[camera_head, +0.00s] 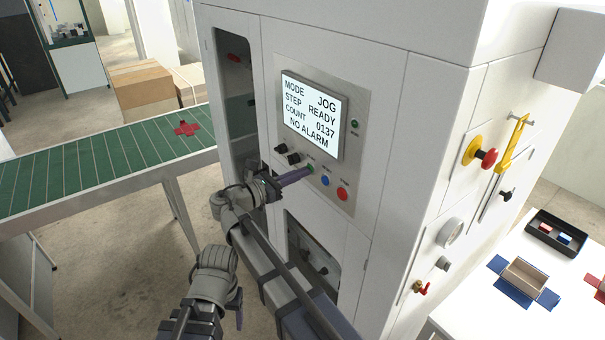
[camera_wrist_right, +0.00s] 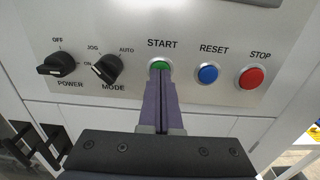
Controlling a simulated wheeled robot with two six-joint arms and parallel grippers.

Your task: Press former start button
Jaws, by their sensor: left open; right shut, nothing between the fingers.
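The green START button (camera_wrist_right: 160,65) is on the former's control panel, under its START label. In the head view the tip of my right gripper (camera_head: 309,169) is at the green button below the screen. In the right wrist view my right gripper (camera_wrist_right: 160,74) is shut and empty, its purple fingertips overlapping the lower part of the button; I cannot tell whether it is pressed in. The screen (camera_head: 313,117) reads MODE JOG, STEP READY, COUNT 0137, NO ALARM. My left gripper (camera_head: 205,318) is low at the bottom of the head view, open, away from the panel.
The blue RESET button (camera_wrist_right: 208,73) and red STOP button (camera_wrist_right: 252,77) are right of START. The POWER knob (camera_wrist_right: 57,65) and MODE knob (camera_wrist_right: 107,68) are left. A green conveyor (camera_head: 90,165) bearing a red piece (camera_head: 187,128) runs at left. A white table (camera_head: 500,315) stands at right.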

